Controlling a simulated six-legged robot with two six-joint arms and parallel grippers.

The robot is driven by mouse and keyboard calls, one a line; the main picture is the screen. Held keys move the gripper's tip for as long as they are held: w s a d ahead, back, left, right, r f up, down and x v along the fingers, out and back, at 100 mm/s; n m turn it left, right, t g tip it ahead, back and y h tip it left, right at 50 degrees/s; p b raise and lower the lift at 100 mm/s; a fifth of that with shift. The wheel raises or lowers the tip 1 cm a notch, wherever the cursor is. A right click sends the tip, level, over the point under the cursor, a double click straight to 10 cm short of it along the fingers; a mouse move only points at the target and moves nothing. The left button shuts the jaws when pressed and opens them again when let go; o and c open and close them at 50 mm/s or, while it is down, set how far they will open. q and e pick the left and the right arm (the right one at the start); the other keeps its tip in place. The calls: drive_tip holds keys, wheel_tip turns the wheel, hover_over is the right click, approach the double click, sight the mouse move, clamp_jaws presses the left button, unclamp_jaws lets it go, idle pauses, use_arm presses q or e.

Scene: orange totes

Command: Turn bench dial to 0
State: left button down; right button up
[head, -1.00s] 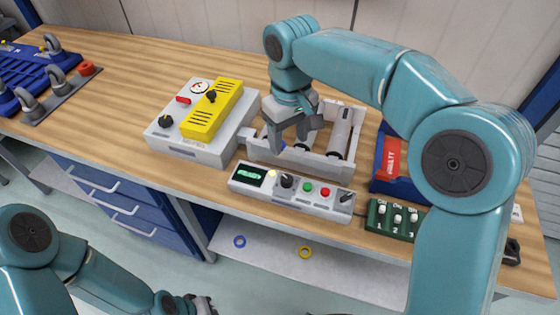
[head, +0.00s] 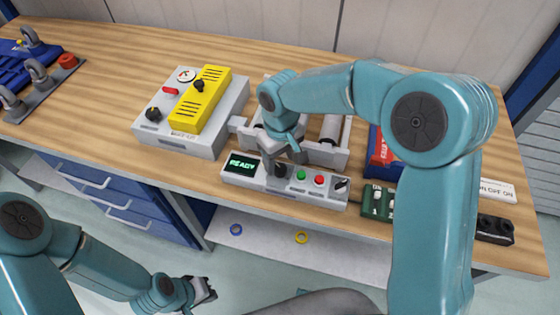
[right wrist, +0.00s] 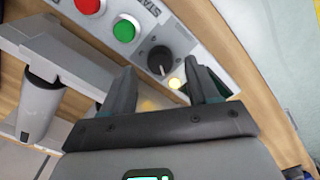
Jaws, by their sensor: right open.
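In the right wrist view the pointer mark faces the bottom of the picture. My right gripper (right wrist: 162,77) is open, with its fingers to either side of the dial; contact cannot be told. In the head view my right gripper (head: 279,163) is above the panel and partly hides the dial (head: 280,171). My left gripper (head: 204,289) is low in front of the bench, away from the panel; its jaws are unclear.
The panel has a green READY display (head: 242,165), a green button (head: 301,175), a red button (head: 319,181) and a switch (head: 341,184). A grey box with a yellow cover (head: 200,98) stands left, a roller frame behind, a green switch block (head: 377,200) right.

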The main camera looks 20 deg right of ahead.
sight(281, 169)
drive_tip(key=shift+s+f, duration=0.15)
drive_tip(key=shift+f, duration=0.75)
drive_tip(key=shift+w+f, duration=0.3)
drive_tip(key=shift+f, duration=0.1)
drive_tip(key=shift+s+r, duration=0.1)
drive_tip(key=shift+s, duration=0.15)
drive_tip(key=c, duration=1)
drive_tip(key=shift+c, duration=0.2)
